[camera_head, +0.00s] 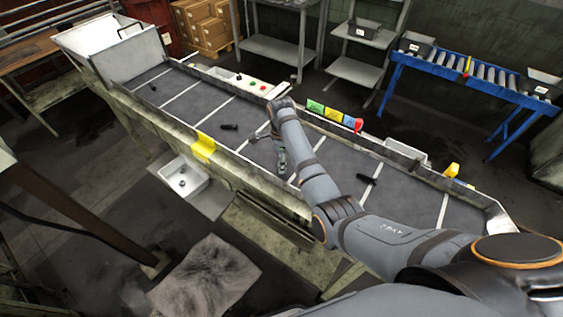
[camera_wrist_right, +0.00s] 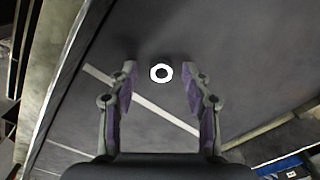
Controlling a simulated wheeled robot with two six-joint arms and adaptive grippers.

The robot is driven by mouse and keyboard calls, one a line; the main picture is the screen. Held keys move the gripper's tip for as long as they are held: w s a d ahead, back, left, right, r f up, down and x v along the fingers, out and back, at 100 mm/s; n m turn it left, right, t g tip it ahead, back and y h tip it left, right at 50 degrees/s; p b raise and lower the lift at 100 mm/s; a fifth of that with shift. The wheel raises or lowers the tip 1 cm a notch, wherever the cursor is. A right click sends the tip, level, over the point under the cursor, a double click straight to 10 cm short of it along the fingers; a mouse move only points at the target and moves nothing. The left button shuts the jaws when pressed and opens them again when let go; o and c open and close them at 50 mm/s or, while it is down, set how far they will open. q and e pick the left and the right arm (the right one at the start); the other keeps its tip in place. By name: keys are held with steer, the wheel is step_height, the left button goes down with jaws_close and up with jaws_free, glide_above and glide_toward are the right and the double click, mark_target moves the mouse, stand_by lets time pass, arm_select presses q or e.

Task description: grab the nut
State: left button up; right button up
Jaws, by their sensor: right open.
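The nut (camera_wrist_right: 161,73) is a bright white ring in the right wrist view, over the dark belt and midway between my fingertips. My right gripper (camera_wrist_right: 160,75) is open, with one finger on each side of the nut and a gap to it on both sides. I cannot tell how high the fingertips are above the belt. In the head view my right gripper (camera_head: 281,168) points down over the middle of the conveyor, and I cannot make out the nut there. My left gripper is in neither view.
The conveyor belt (camera_head: 190,105) has white cross stripes and raised side walls. Dark bolt-like parts lie on it, one left of my gripper (camera_head: 228,126) and one right (camera_head: 367,179). Coloured blocks (camera_head: 333,115) stand along the far wall. A white tray (camera_head: 197,186) hangs at the near side.

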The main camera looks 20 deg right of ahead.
steer(key=shift+w+f, duration=0.1)
steer(key=shift+w, duration=0.05)
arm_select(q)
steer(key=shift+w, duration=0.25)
arm_select(e)
jaws_close()
steer(key=shift+d, duration=0.1)
